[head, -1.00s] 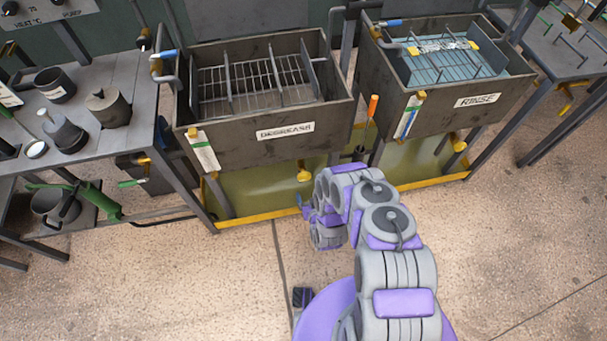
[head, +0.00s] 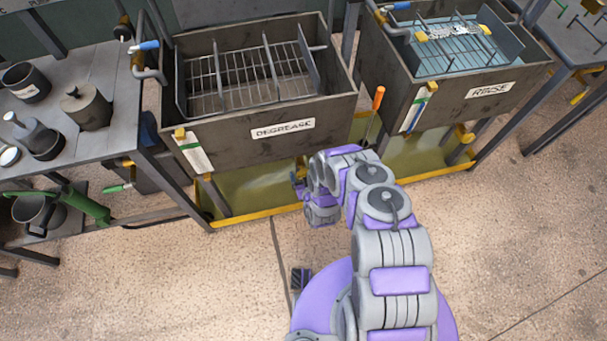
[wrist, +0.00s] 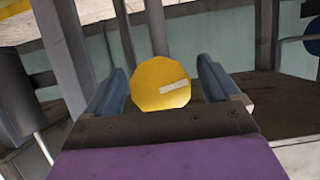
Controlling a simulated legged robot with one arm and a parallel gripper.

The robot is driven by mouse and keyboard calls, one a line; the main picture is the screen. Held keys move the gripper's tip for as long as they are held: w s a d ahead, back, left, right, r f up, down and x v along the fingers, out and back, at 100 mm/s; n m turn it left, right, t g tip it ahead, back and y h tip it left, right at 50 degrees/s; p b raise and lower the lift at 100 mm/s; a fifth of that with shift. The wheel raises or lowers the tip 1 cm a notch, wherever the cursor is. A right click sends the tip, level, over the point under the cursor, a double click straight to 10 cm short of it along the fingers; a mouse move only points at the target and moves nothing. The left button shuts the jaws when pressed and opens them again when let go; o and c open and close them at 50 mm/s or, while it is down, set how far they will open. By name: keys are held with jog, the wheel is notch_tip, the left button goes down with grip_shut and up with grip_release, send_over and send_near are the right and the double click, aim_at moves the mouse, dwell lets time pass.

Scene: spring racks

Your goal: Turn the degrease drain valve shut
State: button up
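The degrease tank (head: 230,145) has a wire rack inside and a DEGREASE label (head: 282,129) on its front. Its yellow drain valve (head: 301,164) is below the front wall, partly hidden by my gripper (head: 298,182). In the wrist view the yellow valve knob (wrist: 161,84), with a pale bar-shaped mark tilted slightly from level, shows between the two blue-grey fingers of my gripper (wrist: 161,88). The fingers are open, with a gap on each side of the knob. I cannot tell how deep the knob sits between them.
The rinse tank (head: 447,107) stands to the right, with its own yellow valve (head: 464,134). An orange-handled tool (head: 378,99) stands between the tanks. A yellow-edged tray (head: 255,213) lies below. A bench (head: 110,135) with pots is at left.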

jog(key=c, duration=0.9)
jog(key=shift+m+y, duration=0.6)
jog(key=shift+m, duration=0.4)
jog(key=o, duration=1)
jog(key=shift+c, duration=0.2)
jog(key=shift+s, duration=0.15)
jog(key=p+v, duration=0.2)
jog(key=v, duration=1.5)
jog(key=shift+r, duration=0.2)
jog(key=shift+d, duration=0.15)
jog(key=shift+c, duration=0.2)
